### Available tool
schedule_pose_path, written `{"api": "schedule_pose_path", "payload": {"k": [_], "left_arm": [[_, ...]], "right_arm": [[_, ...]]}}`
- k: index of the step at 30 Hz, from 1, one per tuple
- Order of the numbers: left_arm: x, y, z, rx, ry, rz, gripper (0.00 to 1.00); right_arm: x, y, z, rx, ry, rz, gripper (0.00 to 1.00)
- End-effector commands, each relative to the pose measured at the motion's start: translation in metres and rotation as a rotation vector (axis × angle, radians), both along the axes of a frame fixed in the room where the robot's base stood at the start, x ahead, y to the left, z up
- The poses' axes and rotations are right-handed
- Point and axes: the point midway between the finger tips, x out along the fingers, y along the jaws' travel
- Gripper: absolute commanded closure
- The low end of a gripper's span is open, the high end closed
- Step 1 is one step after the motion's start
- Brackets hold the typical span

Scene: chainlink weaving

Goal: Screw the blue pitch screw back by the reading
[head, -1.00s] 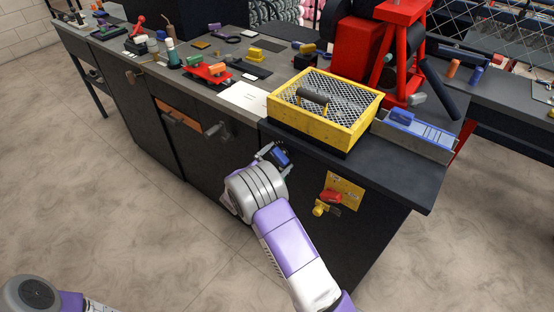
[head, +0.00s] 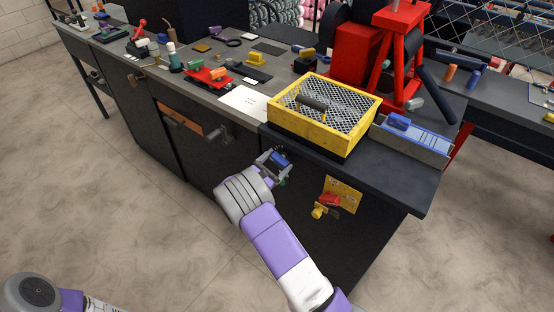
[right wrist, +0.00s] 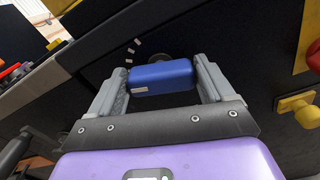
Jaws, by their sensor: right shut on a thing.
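The blue pitch screw (head: 280,159) shows as a blue block-shaped handle on the dark front of the bench, below the yellow mesh-topped box. In the right wrist view the blue handle (right wrist: 162,77) lies crosswise between my fingers, with a dark round part behind it. My right gripper (head: 272,165) is shut on it, one finger at each end. A short arc of small pale marks (right wrist: 131,48) is on the dark panel beside it; I cannot read any value. My left gripper is out of view.
The yellow box (head: 312,133) stands on the bench top above my gripper. A yellow plate (head: 343,194) with red and yellow handles is on the front to the right. A drawer handle (head: 217,133) sticks out to the left. The floor in front is clear.

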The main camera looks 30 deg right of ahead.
Motion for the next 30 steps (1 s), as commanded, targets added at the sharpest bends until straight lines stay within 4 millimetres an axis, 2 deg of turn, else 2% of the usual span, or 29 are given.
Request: {"api": "schedule_pose_path", "payload": {"k": [3,15,30], "left_arm": [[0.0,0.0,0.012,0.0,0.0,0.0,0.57],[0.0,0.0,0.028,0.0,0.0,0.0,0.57],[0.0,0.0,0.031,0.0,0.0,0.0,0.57]], "right_arm": [[0.001,0.002,0.002,-0.036,0.09,0.002,0.49],[0.001,0.002,0.0,-0.123,0.305,0.001,0.49],[0.002,0.002,-0.001,-0.145,0.36,0.002,0.49]]}}
